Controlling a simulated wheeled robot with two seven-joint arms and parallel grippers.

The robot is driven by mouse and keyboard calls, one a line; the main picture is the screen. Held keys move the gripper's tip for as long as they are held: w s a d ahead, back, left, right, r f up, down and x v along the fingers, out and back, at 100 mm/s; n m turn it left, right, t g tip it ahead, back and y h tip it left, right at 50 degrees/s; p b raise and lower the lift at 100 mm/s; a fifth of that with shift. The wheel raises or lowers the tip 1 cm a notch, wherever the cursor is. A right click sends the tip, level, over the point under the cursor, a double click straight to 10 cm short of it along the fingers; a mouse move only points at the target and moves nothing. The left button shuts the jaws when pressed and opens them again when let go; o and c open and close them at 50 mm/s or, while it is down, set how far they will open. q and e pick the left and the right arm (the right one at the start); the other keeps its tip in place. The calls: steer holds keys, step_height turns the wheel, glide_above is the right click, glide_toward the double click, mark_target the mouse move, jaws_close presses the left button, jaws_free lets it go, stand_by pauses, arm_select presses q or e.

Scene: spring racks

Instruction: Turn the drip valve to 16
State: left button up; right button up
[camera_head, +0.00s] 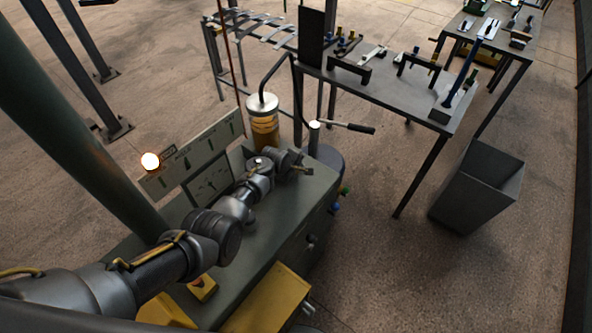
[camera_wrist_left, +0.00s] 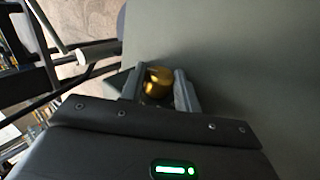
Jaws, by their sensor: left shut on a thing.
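My left arm reaches in from the lower left over the grey-green machine cabinet (camera_head: 268,232), and its gripper (camera_head: 303,170) is at the cabinet's far end. In the left wrist view, the left gripper's two fingers (camera_wrist_left: 158,90) are shut on a rounded brass knob (camera_wrist_left: 157,80), apparently the drip valve. The fingers and the gripper body hide part of the knob. In the head view the arm and gripper hide it. No number or pointer of the valve can be read. My right gripper is not in view.
An amber-filled cylinder (camera_head: 263,123) and a lever with a black grip (camera_head: 350,127) stand close by the gripper. A gauge panel (camera_head: 208,181) and a lit lamp (camera_head: 150,161) are at the left. A bench (camera_head: 400,92) and a grey bin (camera_head: 478,185) stand right.

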arm_select(q)
steer(key=shift+w+d+f+g+y+b, duration=0.15)
steer(key=shift+g+y+b, duration=0.25)
steer(key=shift+g+b, duration=0.25)
steer(key=g+y+b, duration=0.1)
steer(key=g+b, duration=0.1)
steer(key=b, duration=0.2)
steer(key=shift+w, duration=0.15)
steer(key=shift+r+g+y+b, duration=0.25)
steer(key=shift+g+y+b, duration=0.25)
steer(key=shift+b, duration=0.7)
steer(key=o, duration=0.7)
